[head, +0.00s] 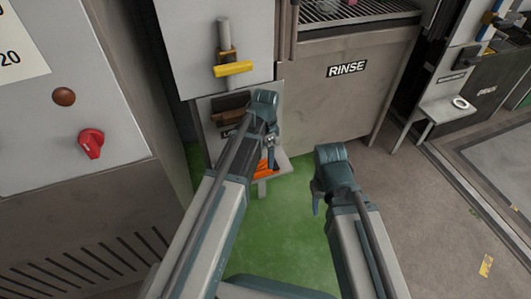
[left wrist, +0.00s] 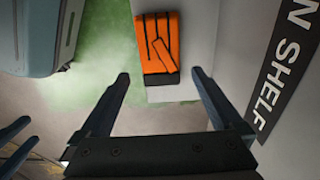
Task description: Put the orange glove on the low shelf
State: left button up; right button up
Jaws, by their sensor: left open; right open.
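The orange glove (left wrist: 158,45), with black stripes and a dark cuff, lies on a pale low shelf (left wrist: 168,94) in the left wrist view. In the head view a bit of the glove (head: 264,171) shows on the small shelf (head: 284,164), largely hidden by my left arm. My left gripper (head: 270,150) is open above the shelf. My right gripper (head: 316,198) is open and empty over the floor, right of the shelf.
A black label (left wrist: 283,75) reading "SHELF" is beside the shelf. A RINSE cabinet (head: 345,100) stands behind. A grey panel with a red knob (head: 91,143) is on the left. A yellow handle (head: 233,69) sticks out above the shelf. Green floor (head: 290,225) is clear.

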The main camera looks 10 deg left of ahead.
aim_at(265, 165)
pick_arm(q)
notch_tip(265, 165, up, 7)
jog(key=p, duration=0.5)
jog(key=s+d+n, duration=0.3)
jog(key=s+d, duration=0.1)
jog(key=s, duration=0.4)
jog(key=s+d+n+y, duration=0.1)
jog(key=s+d+n, duration=0.3)
jog(key=s, duration=0.4)
jog(key=shift+s+d+f, duration=0.2)
jog(key=shift+d, duration=0.35)
notch_tip(265, 165, up, 31)
jog(key=p, duration=3.1)
jog(key=shift+d+f, duration=0.1)
jog(key=shift+f, duration=0.2)
jog(key=shift+c, duration=0.3)
